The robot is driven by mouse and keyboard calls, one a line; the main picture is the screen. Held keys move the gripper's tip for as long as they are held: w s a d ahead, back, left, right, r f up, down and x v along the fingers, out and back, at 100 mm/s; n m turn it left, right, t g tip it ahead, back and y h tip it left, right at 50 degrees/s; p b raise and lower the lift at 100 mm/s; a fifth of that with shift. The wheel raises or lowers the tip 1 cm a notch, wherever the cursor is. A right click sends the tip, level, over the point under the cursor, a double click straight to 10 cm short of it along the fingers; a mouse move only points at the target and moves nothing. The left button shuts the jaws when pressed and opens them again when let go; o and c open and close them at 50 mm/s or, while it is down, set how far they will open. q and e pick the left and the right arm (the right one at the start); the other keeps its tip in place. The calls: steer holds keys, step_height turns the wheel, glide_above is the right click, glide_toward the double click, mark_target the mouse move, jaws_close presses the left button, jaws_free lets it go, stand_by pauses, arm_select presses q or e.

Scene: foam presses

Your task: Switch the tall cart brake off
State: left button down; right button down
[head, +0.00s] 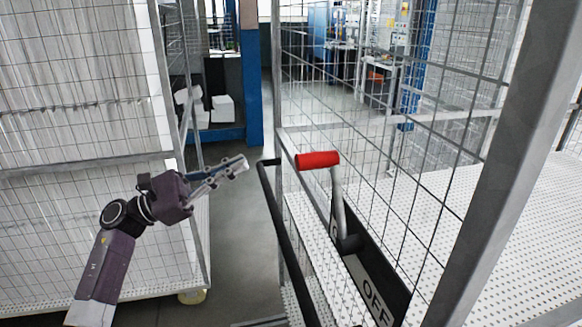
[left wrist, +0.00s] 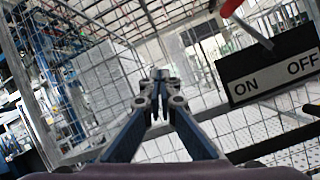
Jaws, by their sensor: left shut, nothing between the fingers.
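The tall cart brake is a lever with a red handle (head: 318,160) on a grey rod (head: 338,205), above a black-edged plate (head: 375,275) on the mesh cart. "OFF" reads at the plate's near end; the far end is mostly hidden. In the left wrist view the plate (left wrist: 268,78) reads "ON" left and "OFF" right, and the red handle (left wrist: 230,8) leans toward the ON side. My left gripper (head: 242,163) is shut and empty, left of the red handle and apart from it. Its closed fingers (left wrist: 160,90) show in the left wrist view. My right gripper is not in view.
A black bar (head: 285,235) runs along the cart's left side, between my left gripper and the lever. A tall mesh cart (head: 80,160) stands at left, with a strip of grey floor (head: 237,250) between. A thick grey post (head: 510,165) rises at right.

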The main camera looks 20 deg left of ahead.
arm_select(q)
steer(key=s+d+r+m+g, duration=0.3)
steer(key=s+m, duration=0.4)
steer(key=m, duration=0.3)
steer(key=shift+r+m+g+y, duration=0.4)
steer(key=shift+r+g, duration=0.15)
steer(key=shift+g, duration=0.65)
steer(key=d+r+p, duration=0.3)
steer(key=d+p, duration=0.4)
steer(key=d, duration=0.4)
steer(key=shift+w+d+p, duration=0.15)
steer(key=shift+w+p, duration=0.1)
steer(key=shift+p, duration=0.1)
steer(key=shift+f, duration=0.1)
